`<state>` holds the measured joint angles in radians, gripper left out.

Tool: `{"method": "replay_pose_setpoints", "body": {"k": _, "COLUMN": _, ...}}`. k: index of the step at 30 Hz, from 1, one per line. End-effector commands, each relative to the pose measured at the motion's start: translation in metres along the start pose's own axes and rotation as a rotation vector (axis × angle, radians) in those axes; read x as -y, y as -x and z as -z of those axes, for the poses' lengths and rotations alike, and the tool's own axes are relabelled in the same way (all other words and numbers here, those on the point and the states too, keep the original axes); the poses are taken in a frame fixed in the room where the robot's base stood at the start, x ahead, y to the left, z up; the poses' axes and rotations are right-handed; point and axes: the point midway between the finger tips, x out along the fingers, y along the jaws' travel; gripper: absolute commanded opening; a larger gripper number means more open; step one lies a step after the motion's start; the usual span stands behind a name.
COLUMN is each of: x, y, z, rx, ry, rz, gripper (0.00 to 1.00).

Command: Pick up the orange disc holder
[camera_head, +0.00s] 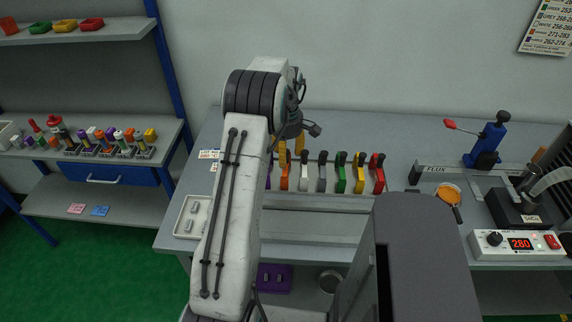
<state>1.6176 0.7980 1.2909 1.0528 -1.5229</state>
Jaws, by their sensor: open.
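The orange disc holder (284,172) stands upright in a row of coloured disc holders on the grey bench. It is between a purple holder (268,172) at its left, partly covered by my arm, and a white one (304,171) at its right. My gripper (291,149) is above and behind the left end of the row, near the top of the orange holder. Its two yellow-orange fingers are apart, with nothing visible between them. My arm hides part of the gripper, and its exact distance from the holder is unclear.
Grey, green, yellow and red holders (378,172) continue the row rightward. A pale tray (183,228) lies at the left. A blue press (486,146), an orange-filled dish (448,193) and a heater box (517,244) occupy the right. The bench behind the row looks clear.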

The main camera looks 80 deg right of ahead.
Motion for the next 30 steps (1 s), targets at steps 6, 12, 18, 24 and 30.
{"method": "replay_pose_setpoints", "body": {"k": 6, "x": 0.0003, "y": -0.0087, "z": 0.0002, "rx": 0.000, "ry": 0.000, "rz": 0.000, "gripper": 0.49}}
{"method": "replay_pose_setpoints", "body": {"k": 12, "x": 0.0002, "y": -0.0086, "z": 0.0003, "rx": 0.000, "ry": 0.000, "rz": 0.000, "gripper": 0.52}}
{"method": "replay_pose_setpoints", "body": {"k": 18, "x": 0.0002, "y": -0.0083, "z": 0.0003, "rx": 0.000, "ry": 0.000, "rz": 0.000, "gripper": 0.34}}
{"method": "replay_pose_setpoints", "body": {"k": 24, "x": 0.0001, "y": -0.0082, "z": 0.0003, "rx": 0.000, "ry": 0.000, "rz": 0.000, "gripper": 0.16}}
{"method": "replay_pose_setpoints", "body": {"k": 30, "x": 0.0001, "y": -0.0081, "z": 0.0003, "rx": 0.000, "ry": 0.000, "rz": 0.000, "gripper": 0.00}}
